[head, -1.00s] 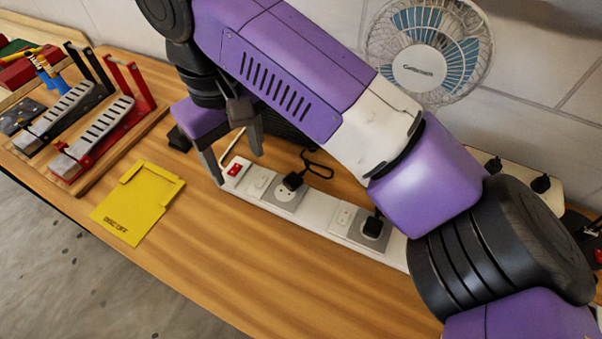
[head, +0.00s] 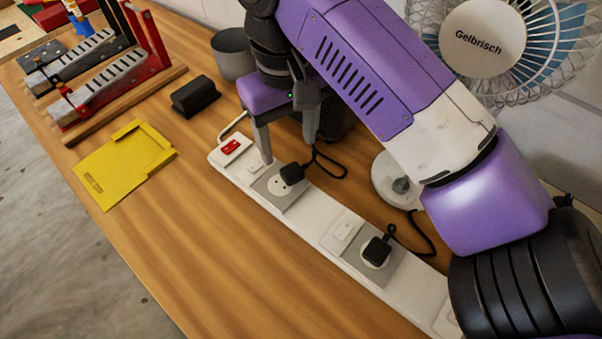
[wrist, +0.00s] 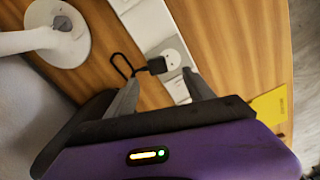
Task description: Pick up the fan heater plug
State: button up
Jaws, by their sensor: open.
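Two black plugs sit in a white power strip (head: 312,218). The left plug (head: 292,173) is in the socket just in front of my gripper, and its cord loops back toward a dark object (head: 338,118) mostly hidden behind my gripper. I cannot tell whether that object is the fan heater. The right plug (head: 376,250) has a cord running toward the white fan's base. My gripper (head: 288,150) is open and empty, pointing down just behind the left plug. In the wrist view the left plug (wrist: 157,65) shows just beyond the gap between the fingers (wrist: 160,88).
A white fan (head: 484,38) stands at the back right. A red switch (head: 231,146) is at the strip's left end. A black block (head: 195,96), a grey cup (head: 234,52) and a yellow plate (head: 122,168) lie to the left. The front table is clear.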

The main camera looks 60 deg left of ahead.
jog(key=shift+w+f+p, duration=0.2)
jog(key=shift+f, duration=1.8)
jog(key=shift+w+f+p, duration=0.15)
jog(key=shift+f+p, duration=0.05)
jog(key=shift+f, duration=1.75)
grip_shut()
jog(key=shift+r, duration=0.1)
notch_tip(320, 180, up, 20)
jog(key=t+b, duration=0.3)
jog(key=t, duration=0.1)
send_over(293, 171)
jog(key=s, duration=0.1)
jog(key=shift+f, duration=4.1)
jog(key=shift+s+f+t+b, duration=0.2)
jog(key=shift+f+t+b, duration=0.3)
jog(key=shift+f, duration=0.8)
jog(key=shift+s+f+t+b, duration=0.25)
jog(key=shift+f+t, duration=0.3)
jog(key=shift+f, duration=0.7)
jog(key=shift+s+f+t+b, duration=0.15)
jog(key=shift+f+t+b, duration=0.35)
jog(key=shift+f, duration=0.8)
